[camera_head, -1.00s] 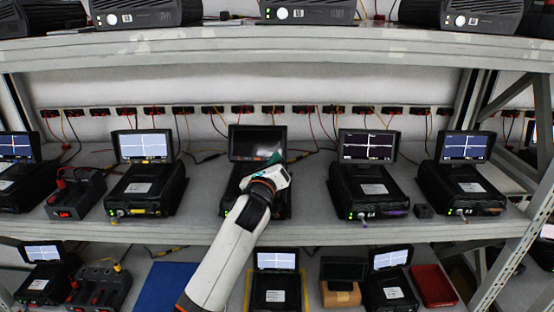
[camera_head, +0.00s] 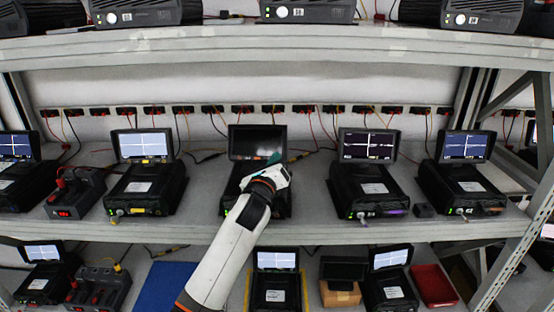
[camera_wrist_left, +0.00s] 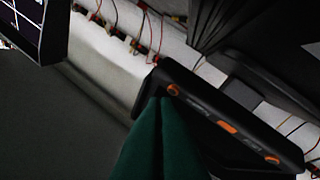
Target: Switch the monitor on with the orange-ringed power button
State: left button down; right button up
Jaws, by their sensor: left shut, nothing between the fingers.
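The monitor (camera_head: 243,142) with a dark screen stands at the middle of the shelf, on a black unit. In the left wrist view, the monitor's black edge (camera_wrist_left: 200,92) runs diagonally and carries an orange-ringed button (camera_wrist_left: 173,89), an orange rectangular mark (camera_wrist_left: 227,127) and another orange-ringed spot (camera_wrist_left: 272,160). My left gripper (camera_head: 277,160) is in front of the monitor's lower right part. Its green fingertips (camera_wrist_left: 160,101) are shut and empty, close beside the upper-left orange-ringed button. I cannot tell whether they touch the monitor. My right gripper is not in view.
Lit monitors on black units stand on both sides, at left (camera_head: 143,144) and right (camera_head: 367,145). A metal shelf (camera_head: 300,46) runs above. Loose cables hang from the row of sockets behind. A lower shelf holds a blue mat (camera_head: 165,287) and a red tray (camera_head: 434,285).

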pick_arm(q)
jog(key=shift+w+f, duration=0.25)
jog(key=shift+w, duration=0.05)
dwell(0.5)
jog(key=shift+f+b, duration=0.35)
dwell(0.7)
jog(key=shift+s+p, duration=0.1)
jog(key=shift+p, duration=0.6)
jog(key=shift+s, duration=0.1)
jog(key=shift+s+r, duration=0.1)
jog(key=shift+r, duration=0.1)
